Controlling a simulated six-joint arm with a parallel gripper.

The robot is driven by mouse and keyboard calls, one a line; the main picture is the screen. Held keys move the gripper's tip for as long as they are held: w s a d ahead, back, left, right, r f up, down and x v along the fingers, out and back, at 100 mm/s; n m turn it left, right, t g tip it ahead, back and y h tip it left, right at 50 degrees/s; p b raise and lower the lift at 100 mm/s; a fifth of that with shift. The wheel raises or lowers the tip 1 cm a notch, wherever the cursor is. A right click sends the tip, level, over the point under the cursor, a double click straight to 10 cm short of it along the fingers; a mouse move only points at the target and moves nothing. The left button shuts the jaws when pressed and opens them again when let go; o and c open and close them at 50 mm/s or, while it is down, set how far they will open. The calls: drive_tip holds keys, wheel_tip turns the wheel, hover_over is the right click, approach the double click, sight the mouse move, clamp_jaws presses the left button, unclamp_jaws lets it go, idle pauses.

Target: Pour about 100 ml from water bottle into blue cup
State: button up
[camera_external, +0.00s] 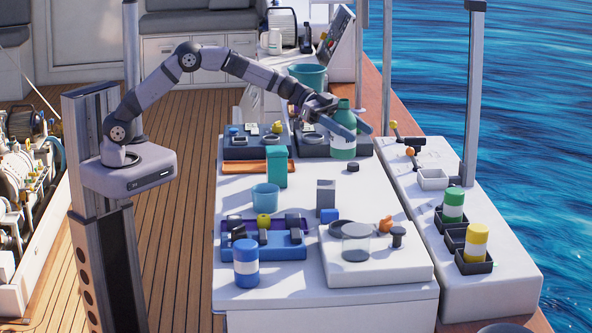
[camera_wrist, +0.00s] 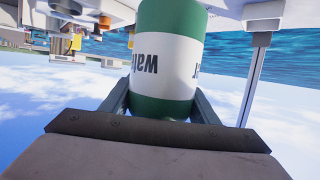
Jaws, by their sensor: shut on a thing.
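The water bottle (camera_external: 343,148) is green with a white label and stands upright at the far right end of the white table. My gripper (camera_external: 358,133) is shut on its body from the left. In the wrist view the bottle (camera_wrist: 170,60) sits between the two fingers, with upside-down "water" lettering partly visible. I cannot tell whether its base touches the surface below. The blue cup (camera_external: 265,197) is a small light-blue cup standing on the table, nearer the camera and left of the bottle. Its contents are not visible.
A teal box (camera_external: 277,168) stands behind the cup, and a grey block (camera_external: 326,195) is to its right.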

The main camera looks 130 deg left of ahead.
sight(347, 118)
wheel_tip(347, 118, up, 4)
drive_tip(key=shift+f, duration=0.2)
drive_tip(key=shift+s+d+f+h+p, duration=0.3)
drive_tip(key=shift+d+p, duration=0.1)
drive_tip(key=shift+d, duration=0.15)
drive_tip(key=s+d+m+g+h+p, duration=0.1)
drive_tip(key=s+d+m+h+p, duration=0.25)
drive_tip(key=s+d, duration=0.45)
drive_tip(key=s+d+m+g+h+p, duration=0.25)
drive_tip(key=s+d+p, duration=0.25)
drive_tip(key=d, duration=0.6)
drive_tip(key=s+d+m+g+h+p, duration=0.1)
drive_tip(key=s+d+m+h+p, duration=0.25)
drive_tip(key=s+d, duration=0.45)
wheel_tip(347, 118, down, 13)
drive_tip(key=w+d, duration=0.1)
drive_tip(key=shift+w+d+p, duration=0.25)
drive_tip(key=shift+w+p, duration=0.15)
drive_tip(key=shift+p, duration=0.05)
drive_tip(key=shift+n, duration=0.25)
drive_tip(key=shift+r+p, duration=0.1)
drive_tip(key=shift+p, duration=0.25)
